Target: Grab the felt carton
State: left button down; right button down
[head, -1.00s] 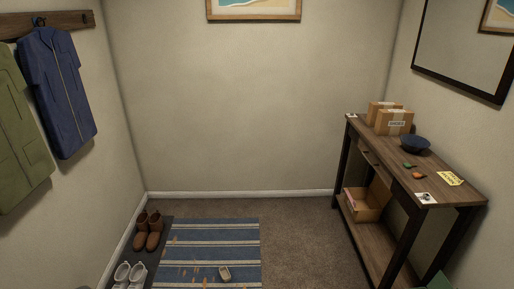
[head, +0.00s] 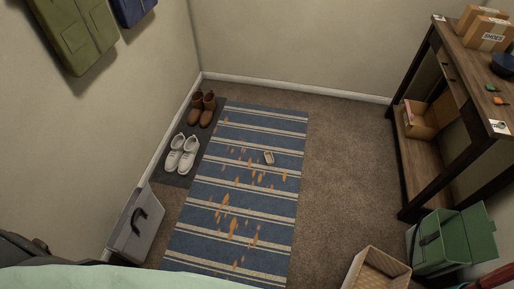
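A grey box with a black handle (head: 146,238) stands on the floor at the lower left, against the left wall by the striped rug. Its surface looks like felt, and it is the thing that best fits the felt carton, though I cannot be sure. A green box with an open lid (head: 437,252) stands at the lower right by the console table. Neither of my grippers shows in the head view.
A blue striped rug (head: 236,205) with scattered orange leaves and a small pale object (head: 268,158) covers the floor's middle. Shoes stand on a dark mat (head: 174,176). Brown carpet between is clear.

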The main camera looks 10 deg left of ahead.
aim_at(268, 156)
jog(key=u, duration=0.3)
jog(key=i+l, duration=0.15)
jog(key=i, duration=0.4)
jog(key=i+l+z, duration=0.1)
jog(key=i, duration=0.5)
